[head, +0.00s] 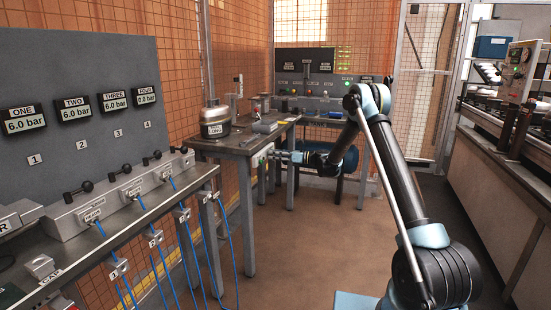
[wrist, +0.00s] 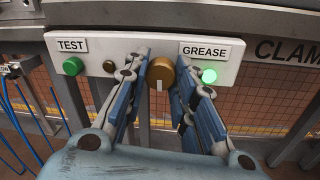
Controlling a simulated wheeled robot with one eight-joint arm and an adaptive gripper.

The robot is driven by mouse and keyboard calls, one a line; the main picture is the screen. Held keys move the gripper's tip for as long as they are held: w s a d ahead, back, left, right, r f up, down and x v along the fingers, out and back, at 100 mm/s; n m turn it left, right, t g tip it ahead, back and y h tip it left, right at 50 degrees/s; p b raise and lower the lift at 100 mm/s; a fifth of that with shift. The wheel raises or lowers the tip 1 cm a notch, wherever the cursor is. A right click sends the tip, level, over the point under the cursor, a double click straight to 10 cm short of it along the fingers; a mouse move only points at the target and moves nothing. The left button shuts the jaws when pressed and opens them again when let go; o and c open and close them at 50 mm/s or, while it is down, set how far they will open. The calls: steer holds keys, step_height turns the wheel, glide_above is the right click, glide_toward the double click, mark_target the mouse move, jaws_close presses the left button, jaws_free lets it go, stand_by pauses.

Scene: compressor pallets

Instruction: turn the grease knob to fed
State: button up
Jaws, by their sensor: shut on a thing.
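The grease knob (wrist: 161,70) is a brass-brown round knob on a white panel (wrist: 134,46) in the wrist view. A pale pointer mark on it points downward in the picture. My gripper (wrist: 161,80) is shut on the knob, one blue-padded finger on each side. The GREASE label (wrist: 207,50) is right of the knob, with a lit green lamp (wrist: 209,76) below it. No "fed" marking is readable. In the head view my gripper (head: 284,156) reaches the panel (head: 262,156) on the side of the middle bench; the knob itself is not discernible there.
Left on the panel are a TEST label (wrist: 72,46), a green button (wrist: 73,66) and a small dark brass part (wrist: 109,66). Blue hoses (wrist: 17,110) hang at left. A CLAMP label (wrist: 285,52) is at right. The aisle floor (head: 310,240) is clear.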

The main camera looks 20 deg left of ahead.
steer(key=shift+w+d+m, duration=0.1)
steer(key=shift+w+m, duration=0.05)
steer(key=shift+m, duration=0.15)
steer(key=o, duration=1.1)
steer(key=shift+c, duration=0.2)
steer(key=d, duration=1.2)
steer(key=shift+w, duration=0.15)
